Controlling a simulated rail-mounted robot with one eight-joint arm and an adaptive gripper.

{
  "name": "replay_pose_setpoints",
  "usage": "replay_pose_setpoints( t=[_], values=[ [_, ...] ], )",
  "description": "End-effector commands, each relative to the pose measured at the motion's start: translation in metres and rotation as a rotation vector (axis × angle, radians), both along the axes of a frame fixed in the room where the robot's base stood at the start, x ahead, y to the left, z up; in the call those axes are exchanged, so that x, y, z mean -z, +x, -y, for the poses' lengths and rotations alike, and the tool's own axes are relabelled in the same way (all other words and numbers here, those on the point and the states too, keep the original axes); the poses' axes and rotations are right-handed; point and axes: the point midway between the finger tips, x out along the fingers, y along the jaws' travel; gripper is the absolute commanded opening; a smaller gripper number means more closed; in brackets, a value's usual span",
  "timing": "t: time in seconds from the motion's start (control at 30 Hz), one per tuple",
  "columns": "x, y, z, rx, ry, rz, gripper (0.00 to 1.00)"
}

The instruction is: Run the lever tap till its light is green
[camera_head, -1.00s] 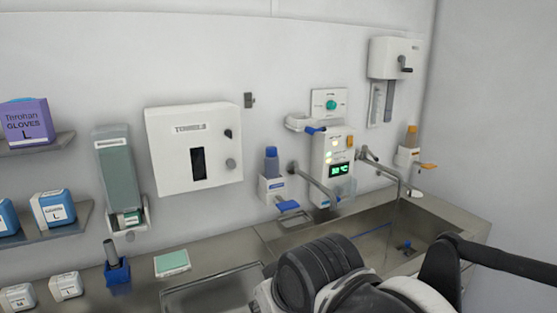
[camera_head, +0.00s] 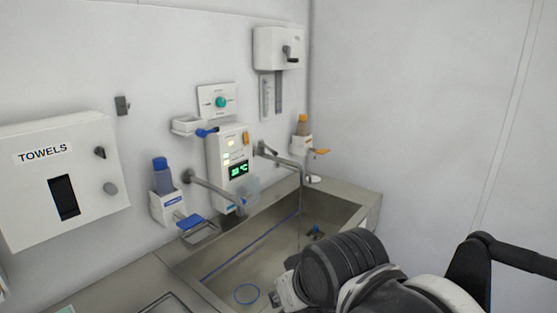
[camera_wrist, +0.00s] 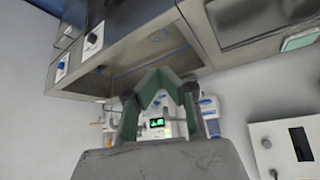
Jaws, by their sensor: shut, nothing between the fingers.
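In the head view, a tap with a long metal spout (camera_head: 213,187) is on the wall left of the control panel (camera_head: 225,150), and a second tap (camera_head: 279,160) is to its right. A thin vertical line below the second spout looks like water; I cannot tell for sure. The panel shows a green-lit display (camera_head: 238,169) and pale yellow lights above it. I cannot tell which tap has the lever. In the wrist view my gripper (camera_wrist: 158,78) is shut and empty, with the panel display (camera_wrist: 157,123) visible beyond its fingers. My arm covers the sink's near right part.
The steel sink (camera_head: 345,198) lies below the taps. A blue-capped bottle dispenser (camera_head: 162,177) with a blue lever is at left, an orange-capped one (camera_head: 302,126) at right. A towel box (camera_head: 90,200) hangs at far left. The right wall is bare.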

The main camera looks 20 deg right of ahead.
Motion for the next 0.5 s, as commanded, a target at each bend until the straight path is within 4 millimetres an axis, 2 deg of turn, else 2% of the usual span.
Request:
replay_pose_setpoints(
  t=[0.07, 0.27, 0.3, 0.37, 0.5],
  values=[
    [0.0, 0.0, 0.0, 0.0, 0.0, 0.0, 0.0],
    [-0.006, 0.009, -0.001, 0.006, 0.024, 0.002, 0.25],
    [-0.01, 0.016, -0.002, 0.01, 0.039, 0.004, 0.28],
    [-0.017, 0.028, -0.002, 0.019, 0.07, 0.008, 0.28],
    [-0.037, 0.067, -0.002, 0.042, 0.163, 0.024, 0.28]
  ],
)
